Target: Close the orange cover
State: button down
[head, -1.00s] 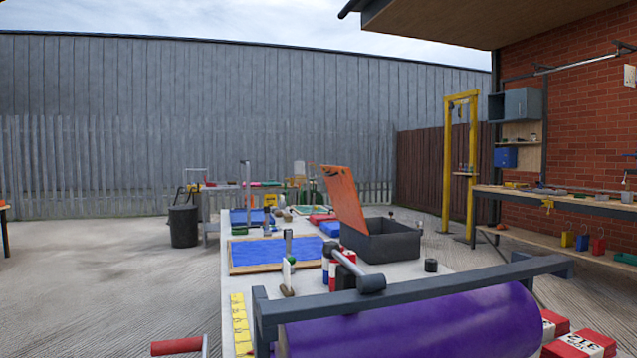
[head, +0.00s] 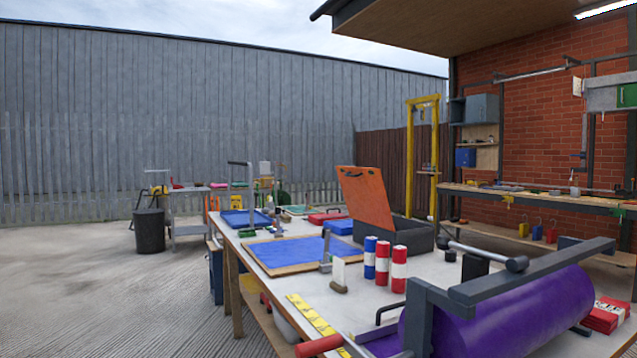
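The orange cover (head: 366,200) is the hinged lid of a dark grey box (head: 412,236) on the white-topped table. The lid stands open, raised steeply and leaning back to the left, with a dark handle near its top edge. The box is right of the lid's lower edge, and part of it is hidden behind red, white and blue cylinders. My gripper is not in view.
Blue and red cylinders (head: 399,268) stand in front of the box. A purple roll in a dark frame (head: 520,309) fills the near right. A blue panel (head: 297,251) lies left on the table (head: 300,283). Open concrete floor (head: 100,300) is free at left.

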aim_at(365, 198)
jog(key=i+j+z, duration=0.15)
jog(key=j, duration=0.3)
jog(key=i+j+z, duration=0.2)
jog(key=j, duration=0.3)
jog(key=j+z, duration=0.15)
jog(key=j, duration=0.3)
jog(key=i+j+z, duration=0.15)
jog(key=j, duration=0.4)
